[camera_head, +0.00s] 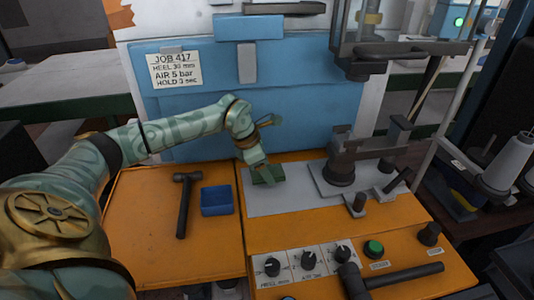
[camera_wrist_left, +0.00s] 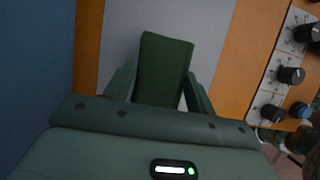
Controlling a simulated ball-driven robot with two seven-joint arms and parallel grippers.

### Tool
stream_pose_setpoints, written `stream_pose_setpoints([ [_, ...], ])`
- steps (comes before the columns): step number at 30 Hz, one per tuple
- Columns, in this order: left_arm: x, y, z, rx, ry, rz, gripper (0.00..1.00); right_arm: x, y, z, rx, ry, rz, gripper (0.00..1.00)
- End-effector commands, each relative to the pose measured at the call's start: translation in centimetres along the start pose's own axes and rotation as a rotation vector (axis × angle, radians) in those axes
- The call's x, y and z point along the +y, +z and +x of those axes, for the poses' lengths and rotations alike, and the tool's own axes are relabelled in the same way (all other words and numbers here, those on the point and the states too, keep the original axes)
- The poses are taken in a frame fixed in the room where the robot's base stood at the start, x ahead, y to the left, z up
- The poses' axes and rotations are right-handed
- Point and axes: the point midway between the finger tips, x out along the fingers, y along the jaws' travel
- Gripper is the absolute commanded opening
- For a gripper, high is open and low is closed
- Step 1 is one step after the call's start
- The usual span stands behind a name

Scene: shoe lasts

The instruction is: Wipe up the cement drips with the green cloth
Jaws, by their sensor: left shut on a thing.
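The green cloth (camera_head: 273,175) is a dark green folded pad on the grey metal plate (camera_head: 300,199) of the orange machine bench. My left gripper (camera_head: 262,174) is shut on the cloth and points down at the plate. In the left wrist view the cloth (camera_wrist_left: 163,68) stands out between the two fingers, over the grey plate (camera_wrist_left: 215,35). I cannot tell whether the cloth presses on the plate or hangs just above it. I can make out no cement drips; the gripper and cloth hide part of the plate. My right gripper is out of view.
A hammer (camera_head: 184,203) and a blue tray (camera_head: 216,199) lie left of the plate. A dark machine post (camera_head: 342,165) stands at the plate's right. Knobs (camera_head: 308,260), a green button (camera_head: 374,247) and a black lever (camera_head: 400,275) line the front. A blue panel (camera_head: 300,95) rises behind.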

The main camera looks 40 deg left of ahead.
Motion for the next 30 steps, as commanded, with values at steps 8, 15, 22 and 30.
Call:
stream_pose_setpoints([
  [8,0.2,0.1,-3.2,-0.001,0.004,-0.006,0.37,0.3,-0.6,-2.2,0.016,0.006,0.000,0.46],
  [15,0.3,-0.1,-4.2,0.000,0.005,-0.010,0.37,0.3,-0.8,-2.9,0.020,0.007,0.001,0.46],
  [22,0.3,-0.1,-4.0,0.000,0.004,-0.010,0.37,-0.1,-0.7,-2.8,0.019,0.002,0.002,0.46],
  [30,0.3,-0.1,-4.1,0.000,0.004,-0.010,0.37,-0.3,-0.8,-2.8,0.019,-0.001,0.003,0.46],
])
